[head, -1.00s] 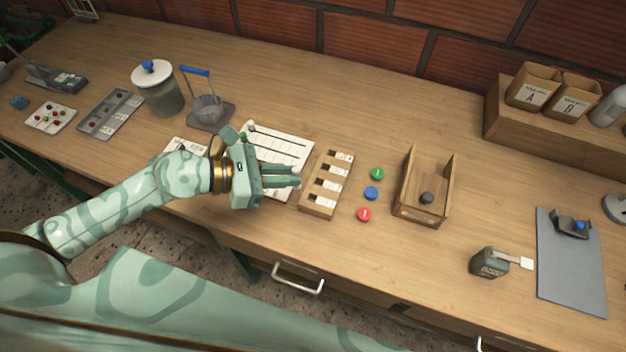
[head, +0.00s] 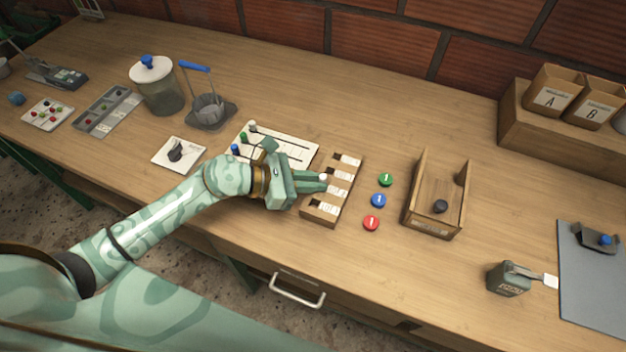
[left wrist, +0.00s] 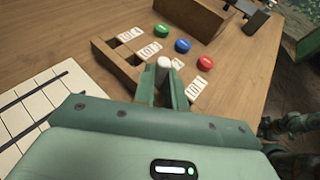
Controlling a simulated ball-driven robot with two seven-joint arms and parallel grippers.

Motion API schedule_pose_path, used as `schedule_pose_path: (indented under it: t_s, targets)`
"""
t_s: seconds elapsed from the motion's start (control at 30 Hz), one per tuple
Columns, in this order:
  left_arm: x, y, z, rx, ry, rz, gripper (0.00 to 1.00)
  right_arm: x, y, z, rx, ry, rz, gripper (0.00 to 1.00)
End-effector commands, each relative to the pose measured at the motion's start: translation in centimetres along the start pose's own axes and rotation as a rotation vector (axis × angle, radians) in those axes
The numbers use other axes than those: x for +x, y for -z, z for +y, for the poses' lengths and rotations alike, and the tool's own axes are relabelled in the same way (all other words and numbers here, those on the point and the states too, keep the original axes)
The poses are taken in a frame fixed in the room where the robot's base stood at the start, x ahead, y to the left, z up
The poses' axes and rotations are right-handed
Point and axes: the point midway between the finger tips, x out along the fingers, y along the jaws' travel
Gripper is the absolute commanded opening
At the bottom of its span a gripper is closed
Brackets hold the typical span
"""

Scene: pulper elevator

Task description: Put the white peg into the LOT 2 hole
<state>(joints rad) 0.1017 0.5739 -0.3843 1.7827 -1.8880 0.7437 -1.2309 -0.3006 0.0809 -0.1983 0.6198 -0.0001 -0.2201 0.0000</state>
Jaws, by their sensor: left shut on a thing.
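The white peg (head: 323,177) is held upright between the fingertips of my left gripper (head: 321,182). It also shows in the left wrist view (left wrist: 163,63), its rounded top between the two fingers. The wooden block with a row of square holes and white LOT labels (head: 318,221) lies under the fingertips. The peg is over the middle part of the row. The fingers hide its lower end and the hole there, so I cannot tell whether it is inside.
A white lined card (head: 299,149) with several coloured pegs lies left of the block. Green (head: 386,179), blue (head: 378,200) and red (head: 371,223) discs lie to its right, before an open wooden box (head: 434,220).

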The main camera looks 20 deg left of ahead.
Motion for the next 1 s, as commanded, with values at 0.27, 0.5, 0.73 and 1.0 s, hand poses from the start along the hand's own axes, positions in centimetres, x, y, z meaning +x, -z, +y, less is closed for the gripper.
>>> schedule_pose_path:
  t_s: [0.27, 0.5, 0.73, 1.0]
  targets:
    - [0.1, 0.3, 0.0, -0.001, 0.000, 0.000, 0.35, 0.2, 0.0, -0.1, -0.002, 0.001, -0.001, 0.39]
    - [0.1, 0.1, 0.0, 0.000, 0.000, 0.000, 0.35, 0.1, 0.0, -0.1, -0.002, 0.001, 0.000, 0.39]
    - [-3.1, 0.1, 0.0, 0.000, -0.001, 0.005, 0.35, -0.4, 0.2, 0.0, -0.002, 0.000, 0.004, 0.39]
    - [-9.3, 0.1, -0.1, 0.000, 0.000, 0.005, 0.35, -0.6, 0.3, -0.1, -0.002, 0.000, 0.006, 0.39]
